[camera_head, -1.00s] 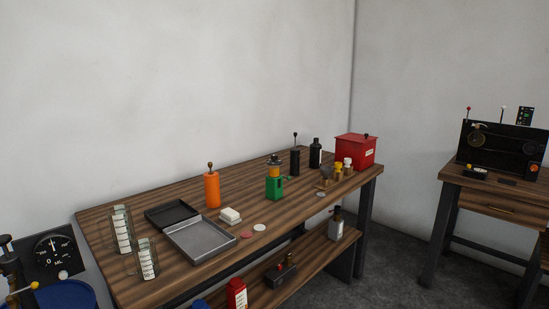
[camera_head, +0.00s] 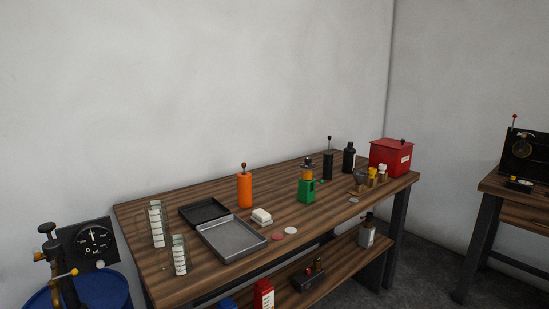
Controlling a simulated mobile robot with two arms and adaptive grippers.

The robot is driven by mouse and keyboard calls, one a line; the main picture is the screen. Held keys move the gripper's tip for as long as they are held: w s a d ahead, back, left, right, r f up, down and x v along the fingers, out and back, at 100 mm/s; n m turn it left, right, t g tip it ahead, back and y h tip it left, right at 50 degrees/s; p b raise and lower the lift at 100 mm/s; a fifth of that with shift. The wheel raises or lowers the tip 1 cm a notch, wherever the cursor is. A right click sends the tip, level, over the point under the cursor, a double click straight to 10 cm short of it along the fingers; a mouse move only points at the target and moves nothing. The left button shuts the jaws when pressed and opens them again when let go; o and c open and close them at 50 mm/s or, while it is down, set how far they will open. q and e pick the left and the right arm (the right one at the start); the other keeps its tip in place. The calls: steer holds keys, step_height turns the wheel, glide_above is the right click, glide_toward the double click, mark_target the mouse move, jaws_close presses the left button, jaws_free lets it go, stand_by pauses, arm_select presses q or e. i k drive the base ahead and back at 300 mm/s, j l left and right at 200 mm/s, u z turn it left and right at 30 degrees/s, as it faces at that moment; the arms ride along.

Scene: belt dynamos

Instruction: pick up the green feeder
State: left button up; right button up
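The green feeder (camera_head: 307,189) stands upright on the wooden workbench (camera_head: 200,283), right of the middle of the picture. It has a green body with an opening in its front, an amber section above and a dark cap on top. A small green part sticks out at its right side. Nothing touches it that I can see. Neither of my grippers shows in the head view.
Glass cylinders (camera_head: 180,256) are near the left end.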

mark_target(307, 184)
steer(key=i+l+u, duration=0.5)
steer(key=l+u, duration=0.2)
steer(key=l, duration=0.15)
steer(key=i+l+u, duration=0.25)
steer(key=k+l, duration=0.1)
